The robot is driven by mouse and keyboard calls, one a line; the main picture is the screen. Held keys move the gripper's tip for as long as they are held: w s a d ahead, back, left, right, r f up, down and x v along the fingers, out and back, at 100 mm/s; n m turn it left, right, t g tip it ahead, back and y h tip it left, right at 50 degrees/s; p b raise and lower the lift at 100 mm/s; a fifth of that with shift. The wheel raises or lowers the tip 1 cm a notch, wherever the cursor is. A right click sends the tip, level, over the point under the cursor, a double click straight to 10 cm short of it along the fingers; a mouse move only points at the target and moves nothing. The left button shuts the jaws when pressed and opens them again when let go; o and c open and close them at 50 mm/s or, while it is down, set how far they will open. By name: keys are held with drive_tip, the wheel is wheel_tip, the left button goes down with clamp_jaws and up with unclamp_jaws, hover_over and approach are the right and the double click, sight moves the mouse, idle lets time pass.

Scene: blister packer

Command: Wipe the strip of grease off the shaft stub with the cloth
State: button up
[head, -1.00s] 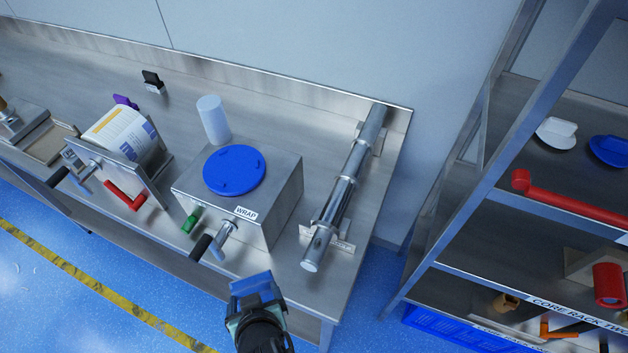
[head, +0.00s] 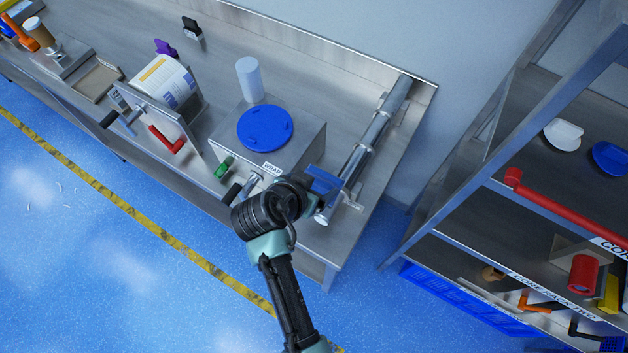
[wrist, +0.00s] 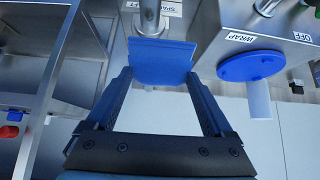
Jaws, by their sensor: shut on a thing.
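My gripper (head: 308,190) is shut on the blue cloth (head: 326,185) above the near end of the steel shaft. In the wrist view the cloth (wrist: 162,62) spans between the two fingers (wrist: 160,78). The shiny shaft (head: 372,135) runs along the right end of the bench, held in brackets; its near stub (head: 322,217) shows just beyond the cloth. In the wrist view the shaft (wrist: 150,12) passes behind the cloth. I cannot tell whether cloth and shaft touch. The grease strip cannot be made out; the cloth and gripper cover part of the stub.
Left of my gripper stands a steel box labelled WRAP with a blue lid (head: 265,129), a green knob (head: 223,167) and a crank handle (head: 232,193). A white cylinder (head: 249,80) stands behind it. A metal rack (head: 470,200) rises at the right. Floor in front is clear.

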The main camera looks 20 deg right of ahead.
wheel_tip(320, 180, down, 8)
drive_tip(key=b, duration=0.6)
drive_tip(key=shift+d+b, duration=0.1)
drive_tip(key=shift+b, duration=0.2)
idle(0.5)
drive_tip(key=s+d+p, duration=0.1)
drive_tip(key=s, duration=0.1)
drive_tip(key=s+d+p, duration=0.1)
drive_tip(key=s+d, duration=0.1)
idle(3.1)
drive_tip(key=shift+r+p, duration=1.75)
drive_tip(key=shift+r, duration=0.25)
